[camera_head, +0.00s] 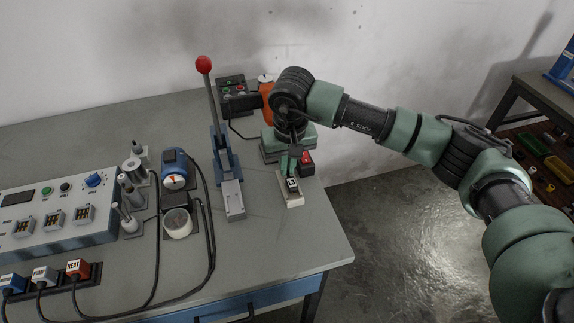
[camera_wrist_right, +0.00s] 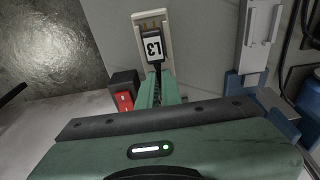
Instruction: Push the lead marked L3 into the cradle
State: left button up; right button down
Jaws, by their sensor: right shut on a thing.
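The lead marked L3 is a black plug with a white label (camera_wrist_right: 154,47). It also shows small in the head view (camera_head: 292,185). The cradle is a pale beige block (camera_head: 293,202) near the table's right edge, and its far end shows in the wrist view (camera_wrist_right: 151,20). The plug lies over the cradle, lined up along it; I cannot tell how deep it sits. My right gripper (camera_wrist_right: 156,88) is shut on the rear end of the lead, and it shows from above in the head view (camera_head: 294,152). My left gripper is out of view.
A red switch on a black box (camera_head: 306,160) stands close beside my right gripper. A lever with a red knob (camera_head: 204,65) stands to the left on a grey metal base (camera_head: 234,200). Further left are cables, a white control panel (camera_head: 60,210) and several plugs. The table's front right corner is clear.

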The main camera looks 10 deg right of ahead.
jog(key=shift+b, duration=0.4)
jog(key=shift+f+b, duration=0.6)
dwell(0.6)
jog(key=c, duration=1.5)
grip_release()
